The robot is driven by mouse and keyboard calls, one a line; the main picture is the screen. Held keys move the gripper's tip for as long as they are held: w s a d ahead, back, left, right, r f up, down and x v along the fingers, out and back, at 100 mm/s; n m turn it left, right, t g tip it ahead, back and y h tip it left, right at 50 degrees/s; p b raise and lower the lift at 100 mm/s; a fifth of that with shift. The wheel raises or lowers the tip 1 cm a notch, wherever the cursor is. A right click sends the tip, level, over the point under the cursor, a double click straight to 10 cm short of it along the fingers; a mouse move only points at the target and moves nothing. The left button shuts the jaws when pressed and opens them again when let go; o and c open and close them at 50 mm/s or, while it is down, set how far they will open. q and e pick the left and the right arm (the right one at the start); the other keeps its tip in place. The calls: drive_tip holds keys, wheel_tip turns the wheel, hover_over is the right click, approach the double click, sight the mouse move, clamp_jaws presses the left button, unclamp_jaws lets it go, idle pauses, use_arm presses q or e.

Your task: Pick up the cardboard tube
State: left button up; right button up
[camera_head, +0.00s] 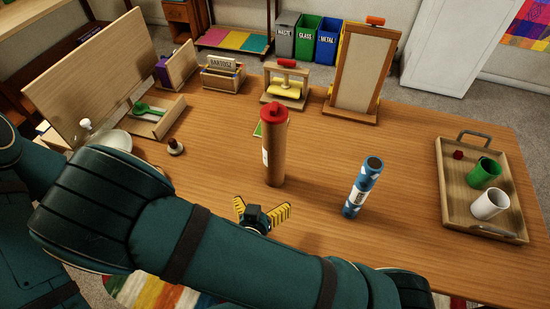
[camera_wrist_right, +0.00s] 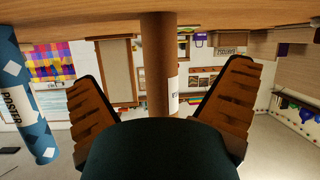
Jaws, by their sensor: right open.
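The brown cardboard tube (camera_head: 274,155) stands upright on the wooden table, with a red cap on top and a pale label on its side. In the right wrist view, which is upside down, the tube (camera_wrist_right: 157,60) appears between the two fingers, beyond them and apart from both. My right gripper (camera_head: 262,213) is open and empty, with yellow ribbed fingers spread, in front of the tube. Its fingers (camera_wrist_right: 160,85) also frame the right wrist view. My arm hides part of the gripper's wrist. My left gripper is out of view.
A blue poster tube (camera_head: 362,188) stands to the right of the brown tube. A wooden tray (camera_head: 454,190) with a green and a white cup lies at far right. A small press (camera_head: 285,85) and framed board (camera_head: 358,72) stand behind. A small knob-like object (camera_head: 175,147) is at left.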

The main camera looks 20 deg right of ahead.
sight(272, 160)
wheel_tip(272, 160, up, 6)
drive_tip(key=m+t+h+b, duration=0.1)
drive_tip(key=t+h, duration=0.2)
drive_tip(key=t, duration=0.1)
drive_tip(key=x, duration=1.3)
drive_tip(key=shift+f, duration=0.3)
drive_tip(key=c, duration=1.4)
